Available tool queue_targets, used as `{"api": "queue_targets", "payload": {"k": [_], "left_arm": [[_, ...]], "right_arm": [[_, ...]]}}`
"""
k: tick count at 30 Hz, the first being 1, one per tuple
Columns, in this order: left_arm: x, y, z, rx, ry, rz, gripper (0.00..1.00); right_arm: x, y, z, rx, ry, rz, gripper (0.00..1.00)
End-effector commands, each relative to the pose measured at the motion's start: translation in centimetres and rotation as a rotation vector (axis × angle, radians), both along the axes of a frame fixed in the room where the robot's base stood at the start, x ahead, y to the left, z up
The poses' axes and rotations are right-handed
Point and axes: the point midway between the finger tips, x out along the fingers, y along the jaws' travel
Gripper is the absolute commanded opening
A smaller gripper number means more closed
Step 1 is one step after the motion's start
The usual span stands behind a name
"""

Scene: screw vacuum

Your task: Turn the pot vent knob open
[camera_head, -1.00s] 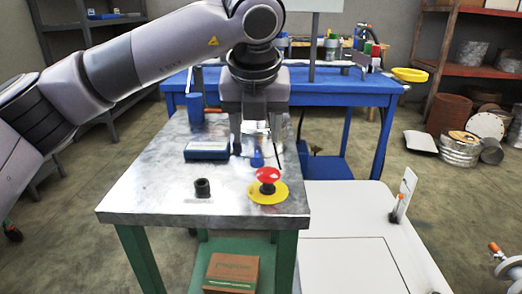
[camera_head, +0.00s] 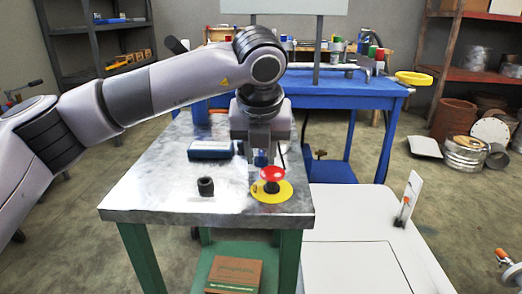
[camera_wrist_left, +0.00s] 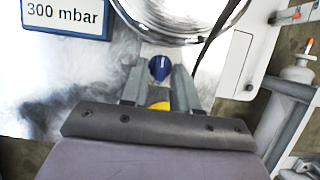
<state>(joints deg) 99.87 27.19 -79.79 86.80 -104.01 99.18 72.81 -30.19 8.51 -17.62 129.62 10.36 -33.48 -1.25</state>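The vent knob, small and blue, shows in the wrist view (camera_wrist_left: 159,68) just beyond and between the fingertips. In the head view it is a blue patch (camera_head: 261,158) partly hidden by my left gripper. My left gripper (camera_head: 262,160) points down over the table behind the red button. In the wrist view its two fingers (camera_wrist_left: 158,88) stand apart, with a gap on each side of the knob. I cannot tell whether the knob is fully between them. A round shiny metal pot (camera_wrist_left: 182,12) shows at the top of the wrist view. My right gripper is not in view.
A red button (camera_head: 272,174) on a yellow disc (camera_head: 270,196) stands close in front of my gripper. A blue gauge box (camera_head: 210,150) reads 300 mbar in the wrist view. A black socket (camera_head: 205,186) stands on the metal table (camera_head: 150,190). A thin dark cable passes near the fingers.

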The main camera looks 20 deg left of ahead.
Motion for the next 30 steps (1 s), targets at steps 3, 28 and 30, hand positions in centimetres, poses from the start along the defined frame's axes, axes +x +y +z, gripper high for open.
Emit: {"api": "queue_targets", "payload": {"k": [3,28,30], "left_arm": [[-0.02,0.02,0.01,0.0,0.001,-0.004,0.0],[-0.02,0.66,0.09,-0.002,0.0,-0.495,0.0],[-0.01,0.71,0.1,0.0,0.001,-0.536,0.0]], "right_arm": [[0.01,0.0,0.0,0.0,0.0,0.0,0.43],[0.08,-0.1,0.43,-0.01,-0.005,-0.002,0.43],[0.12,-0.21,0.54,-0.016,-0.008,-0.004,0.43]]}}
